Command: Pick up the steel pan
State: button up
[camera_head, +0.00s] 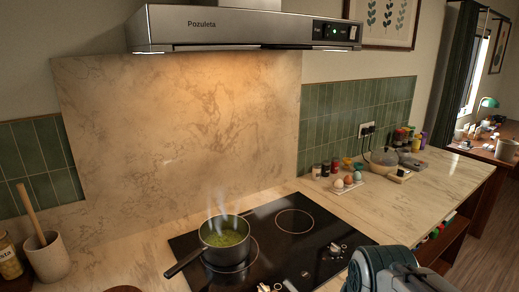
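The steel pan (205,254) stands upright on the black hob (260,224), on its left cooking zone. It holds green food, and steam rises from it. Its dark handle (184,263) points to the lower left, toward the near edge of the hob. Part of my arm shows as a grey rounded link at the lower right of the view. I do not make out my gripper's fingers, so its hold is not shown.
A range hood (245,30) hangs above the hob. A crock (46,257) with a wooden tool and a jar (9,260) stand at the left. Eggs on a tray (347,187), spice jars (325,170) and a lidded pot (384,158) stand back right. The right counter (425,200) has free room.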

aim_at(225, 238)
jog(key=z, duration=1.9)
jog(key=k, duration=1.4)
jog(key=u, duration=0.8)
